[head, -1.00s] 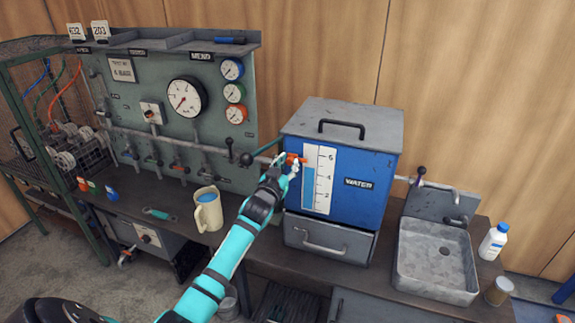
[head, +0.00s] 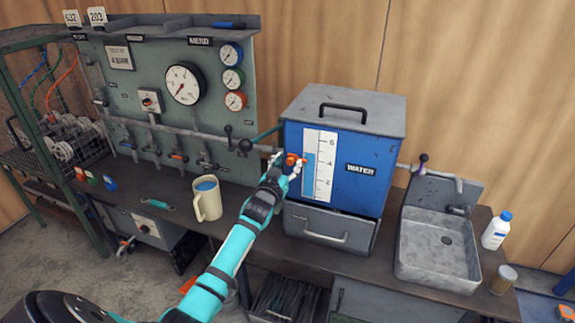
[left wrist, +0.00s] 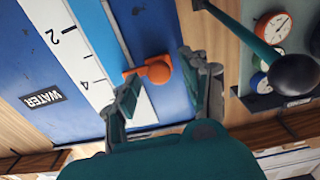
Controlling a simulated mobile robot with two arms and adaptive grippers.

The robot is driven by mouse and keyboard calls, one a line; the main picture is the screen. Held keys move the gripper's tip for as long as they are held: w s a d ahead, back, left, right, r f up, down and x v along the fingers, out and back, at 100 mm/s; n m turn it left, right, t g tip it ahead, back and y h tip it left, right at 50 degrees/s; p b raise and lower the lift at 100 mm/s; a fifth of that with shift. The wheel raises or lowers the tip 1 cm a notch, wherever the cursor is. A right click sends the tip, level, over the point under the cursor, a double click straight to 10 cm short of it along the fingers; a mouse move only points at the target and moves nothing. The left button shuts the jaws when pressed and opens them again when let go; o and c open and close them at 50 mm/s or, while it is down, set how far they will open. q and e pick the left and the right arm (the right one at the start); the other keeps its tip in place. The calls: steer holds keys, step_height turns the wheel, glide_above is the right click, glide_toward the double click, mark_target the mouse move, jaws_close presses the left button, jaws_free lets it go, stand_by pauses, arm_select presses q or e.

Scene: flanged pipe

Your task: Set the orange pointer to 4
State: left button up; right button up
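The orange pointer (head: 292,160) is on the left side of the white scale (head: 322,146) on the blue water tank (head: 368,190). Its tip is close to level with the 4; I cannot tell if exactly. In the left wrist view the pointer's round knob (left wrist: 157,70) lies between the fingers of my left gripper (left wrist: 161,70), with gaps on both sides. The scale (left wrist: 93,60) appears upside down there, with 2 and 4 readable. In the head view the left gripper (head: 286,163) is at the pointer. My right gripper is not in view.
A dark ball-ended lever (left wrist: 293,74) is close beside my left gripper; its ball (head: 245,145) also shows in the head view. A mug (head: 207,203) stands on the bench to the left. A sink (head: 437,245) and a white bottle (head: 496,231) are to the right.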

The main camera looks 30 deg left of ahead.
arm_select(q)
steer(key=v, duration=1.2)
